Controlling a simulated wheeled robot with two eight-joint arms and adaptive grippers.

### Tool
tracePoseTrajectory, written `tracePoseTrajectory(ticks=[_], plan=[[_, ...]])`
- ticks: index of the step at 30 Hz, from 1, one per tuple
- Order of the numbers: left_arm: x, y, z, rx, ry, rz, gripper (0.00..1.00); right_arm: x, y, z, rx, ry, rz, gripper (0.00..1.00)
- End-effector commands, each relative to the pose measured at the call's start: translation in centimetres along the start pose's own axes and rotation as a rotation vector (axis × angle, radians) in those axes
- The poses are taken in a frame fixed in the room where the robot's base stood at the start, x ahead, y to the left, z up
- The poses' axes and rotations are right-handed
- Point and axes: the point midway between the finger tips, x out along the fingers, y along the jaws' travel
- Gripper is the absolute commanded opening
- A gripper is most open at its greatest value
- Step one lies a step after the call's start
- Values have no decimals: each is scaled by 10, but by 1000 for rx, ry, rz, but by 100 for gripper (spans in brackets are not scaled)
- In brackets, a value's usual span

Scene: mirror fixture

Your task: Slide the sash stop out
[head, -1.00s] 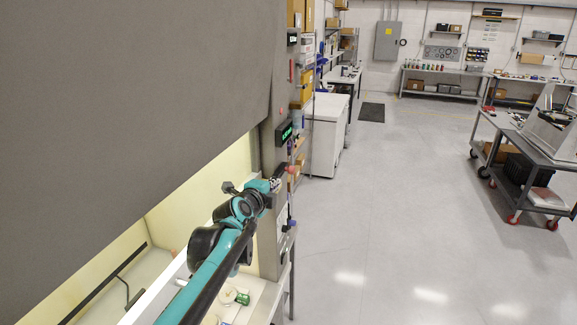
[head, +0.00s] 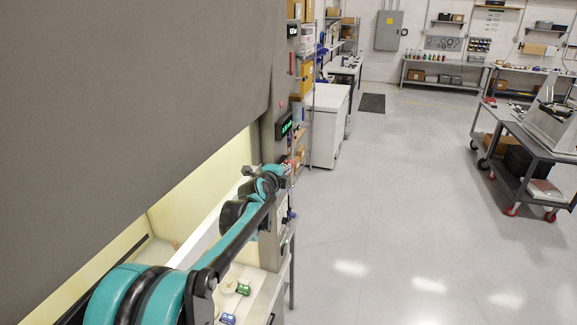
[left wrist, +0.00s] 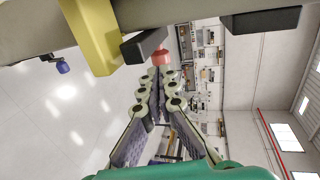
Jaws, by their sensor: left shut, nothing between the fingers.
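The fume hood's grey sash (head: 130,110) hangs over a bright opening at the left of the head view. My left gripper (head: 283,170) is at the hood's right post (head: 270,135), partly hidden by its own wrist. In the left wrist view, my left gripper's fingers (left wrist: 163,82) converge and are shut with nothing between them. A red knob-like piece (left wrist: 160,57), which may be the sash stop, lies just beyond the fingertips. I cannot tell whether they touch it. A yellow block (left wrist: 90,35) and a dark block (left wrist: 145,45) are beside it. My right gripper is out of view.
A green-lit display (head: 284,126) is on the post just above my left gripper. A white cabinet (head: 327,125) stands behind the post. A cart (head: 530,150) is far right, with clear floor between.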

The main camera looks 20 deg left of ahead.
Motion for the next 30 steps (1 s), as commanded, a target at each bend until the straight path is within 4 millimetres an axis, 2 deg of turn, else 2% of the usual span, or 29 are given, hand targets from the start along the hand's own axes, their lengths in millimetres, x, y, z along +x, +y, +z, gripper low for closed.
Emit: tracePoseTrajectory(ticks=[3,7,21,30], plan=[[18,-1,0,0,0,0,0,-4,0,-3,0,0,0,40],[29,-1,0,0,0,0,0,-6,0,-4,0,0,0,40],[36,0,0,0,0,1,0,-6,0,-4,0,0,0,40],[80,-12,-1,0,1,1,0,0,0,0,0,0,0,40]])
